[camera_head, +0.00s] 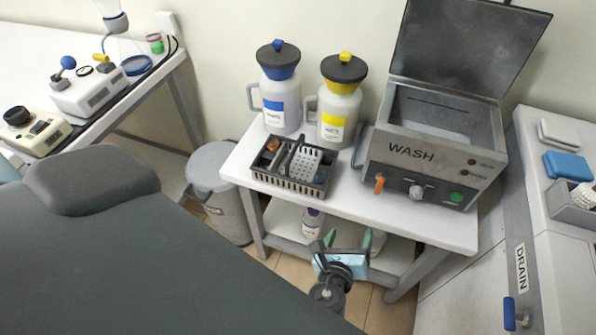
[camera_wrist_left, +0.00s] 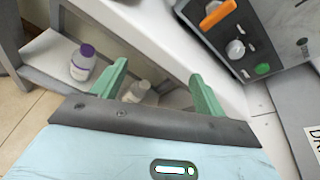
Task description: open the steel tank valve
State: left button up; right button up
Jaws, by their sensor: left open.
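The steel wash tank (camera_head: 418,163) stands on the white table with its lid raised. Its valve has an orange handle (camera_head: 379,184) at the left of the tank's front face. The orange handle also shows at the top right of the left wrist view (camera_wrist_left: 217,14), beside a grey knob (camera_wrist_left: 235,49) and a green button (camera_wrist_left: 262,69). My left gripper (camera_head: 348,239), with green fingers, is open and empty. It is in front of the table's edge, lower than the valve and apart from it. My right gripper is not in view.
The white table (camera_head: 300,205) also bears a grey basket (camera_head: 290,185) and two jugs, blue-topped (camera_head: 280,105) and yellow-topped (camera_head: 337,125). A lower shelf holds a purple-capped bottle (camera_head: 312,222). A grey bin (camera_head: 215,215) stands left. A drain unit (camera_head: 535,265) with a blue handle stands right.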

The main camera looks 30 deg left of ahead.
pick_arm(q)
jog(key=s+a+f+n+g+h+p, duration=0.1)
jog(key=s+a+f+n+g, duration=0.1)
jog(key=s+n, duration=0.4)
jog(key=s+a+f+n+g+h+p, duration=0.1)
jog(key=s+f+n, duration=0.3)
jog(key=s, duration=0.5)
jog(key=shift+s+a+f+n+g+h+p, duration=0.2)
jog(key=shift+a+n+g+h+p, duration=0.3)
jog(key=shift+n+g, duration=0.45)
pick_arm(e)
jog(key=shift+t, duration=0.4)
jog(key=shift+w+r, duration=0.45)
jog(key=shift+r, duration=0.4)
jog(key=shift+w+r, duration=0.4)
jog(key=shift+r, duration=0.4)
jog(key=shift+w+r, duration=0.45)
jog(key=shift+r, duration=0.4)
pick_arm(q)
jog(key=shift+d, duration=0.1)
